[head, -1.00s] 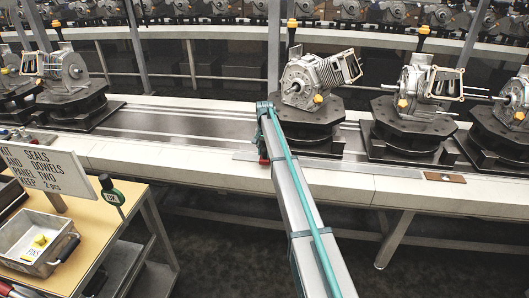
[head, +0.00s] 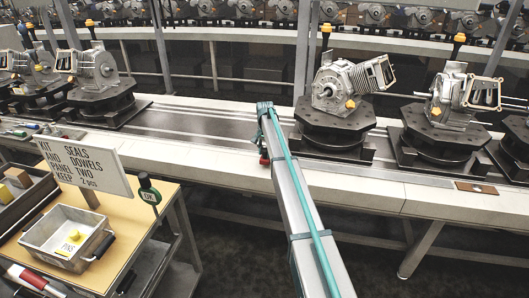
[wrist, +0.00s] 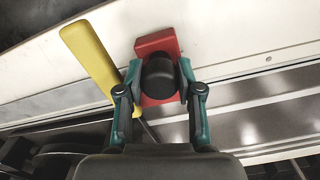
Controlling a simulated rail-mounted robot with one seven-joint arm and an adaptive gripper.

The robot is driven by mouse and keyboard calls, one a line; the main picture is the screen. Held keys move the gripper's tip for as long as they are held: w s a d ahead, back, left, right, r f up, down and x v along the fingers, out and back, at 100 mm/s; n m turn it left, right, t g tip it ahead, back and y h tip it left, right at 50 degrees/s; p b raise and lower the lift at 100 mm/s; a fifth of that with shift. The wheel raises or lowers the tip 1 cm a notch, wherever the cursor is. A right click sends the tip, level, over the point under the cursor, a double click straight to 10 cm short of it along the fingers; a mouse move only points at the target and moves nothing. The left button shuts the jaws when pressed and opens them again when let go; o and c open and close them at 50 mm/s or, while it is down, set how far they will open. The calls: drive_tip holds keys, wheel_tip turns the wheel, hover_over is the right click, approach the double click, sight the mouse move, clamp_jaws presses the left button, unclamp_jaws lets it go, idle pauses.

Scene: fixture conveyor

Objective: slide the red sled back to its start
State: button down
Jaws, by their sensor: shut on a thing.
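The red sled (wrist: 160,62) is a small red block with a black round knob (wrist: 159,78), at the conveyor's near edge. My gripper (wrist: 160,90) is shut on the knob, with one teal finger on each side. In the head view my gripper (head: 264,112) reaches the conveyor edge, and a bit of the red sled (head: 264,158) shows just below it. Most of the sled is hidden there by my arm.
A yellow handle (wrist: 90,60) lies close left of the sled in the wrist view. Engines on black fixtures (head: 330,130) stand right of my gripper, another (head: 95,100) at left. The belt (head: 200,125) between is clear. A parts cart (head: 125,235) stands front left.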

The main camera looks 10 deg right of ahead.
drive_tip(key=shift+w+a, duration=0.15)
drive_tip(key=shift+a, duration=0.05)
drive_tip(key=c, duration=0.7)
unclamp_jaws()
drive_tip(key=shift+a, duration=0.1)
drive_tip(key=shift+c, duration=0.2)
drive_tip(key=shift+r, duration=0.25)
wheel_tip(320, 180, up, 12)
drive_tip(key=shift+f, duration=0.2)
